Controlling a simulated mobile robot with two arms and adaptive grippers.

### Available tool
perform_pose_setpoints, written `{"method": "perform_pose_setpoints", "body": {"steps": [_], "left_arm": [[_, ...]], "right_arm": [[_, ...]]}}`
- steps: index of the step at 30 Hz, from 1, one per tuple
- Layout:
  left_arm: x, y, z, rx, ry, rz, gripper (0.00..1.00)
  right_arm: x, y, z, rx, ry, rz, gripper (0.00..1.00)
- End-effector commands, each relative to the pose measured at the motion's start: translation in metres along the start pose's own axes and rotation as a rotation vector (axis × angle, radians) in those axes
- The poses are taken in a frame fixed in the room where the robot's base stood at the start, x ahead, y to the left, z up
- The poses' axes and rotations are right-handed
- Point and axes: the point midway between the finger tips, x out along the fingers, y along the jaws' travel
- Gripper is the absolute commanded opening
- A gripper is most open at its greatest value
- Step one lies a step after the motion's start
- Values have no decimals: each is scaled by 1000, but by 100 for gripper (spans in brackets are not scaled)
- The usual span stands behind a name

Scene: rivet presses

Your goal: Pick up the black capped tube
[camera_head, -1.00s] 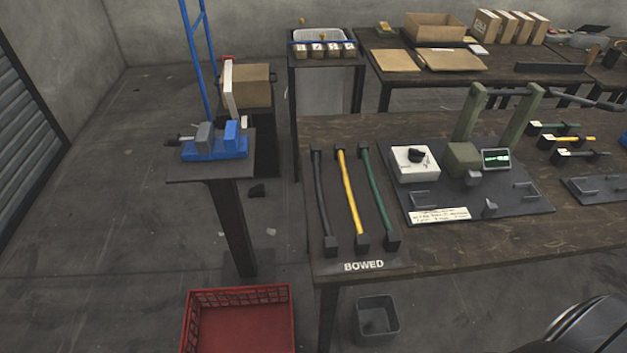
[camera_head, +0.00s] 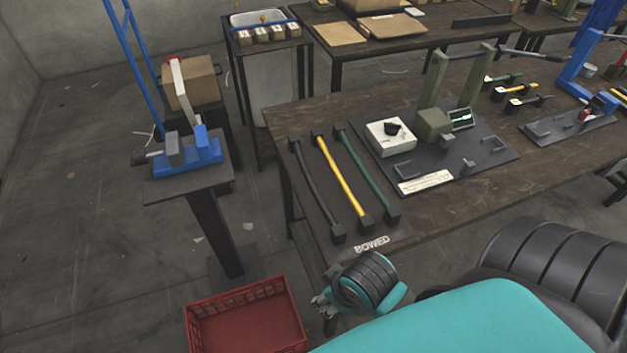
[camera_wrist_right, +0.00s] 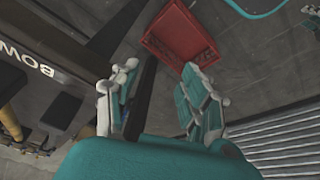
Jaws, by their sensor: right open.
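A black tube (camera_head: 318,190) with black end caps lies on the dark board marked BOWED (camera_head: 372,243), at the left end of the workbench. A yellow tube (camera_head: 342,178) and a green tube (camera_head: 366,172), also with black caps, lie beside it. My right gripper (camera_head: 324,304) is in front of the bench's near left corner, short of the board and apart from the tubes. In the right wrist view my right gripper (camera_wrist_right: 160,92) is open and empty. My left gripper is not in view.
A red crate (camera_head: 246,308) stands on the floor left of my right gripper. A stand with a blue vise (camera_head: 190,152) is left of the bench. A press fixture (camera_head: 436,125) stands right of the tubes. Bare bench top (camera_head: 480,205) lies to the right.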

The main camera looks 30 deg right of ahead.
Motion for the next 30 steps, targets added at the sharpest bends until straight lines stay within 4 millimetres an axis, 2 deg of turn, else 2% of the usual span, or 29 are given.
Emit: {"method": "perform_pose_setpoints", "body": {"steps": [2, 11, 16, 20, 23, 26, 30], "left_arm": [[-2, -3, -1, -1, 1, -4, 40], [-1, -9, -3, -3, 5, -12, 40], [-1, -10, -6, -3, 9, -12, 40], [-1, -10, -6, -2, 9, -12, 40], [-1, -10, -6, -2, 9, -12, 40], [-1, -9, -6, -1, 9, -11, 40], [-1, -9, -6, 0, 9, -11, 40]], "right_arm": [[-22, -2, -8, -41, 19, -8, 45], [-3, -21, -59, -486, 57, -99, 45], [3, -26, -94, -841, 75, -141, 45], [5, -19, -128, -1200, 72, -165, 45], [1, 3, -162, -1555, 42, -181, 45], [-15, 41, -197, -1912, -13, -213, 45], [-53, 102, -236, -2284, -78, -289, 45]]}}
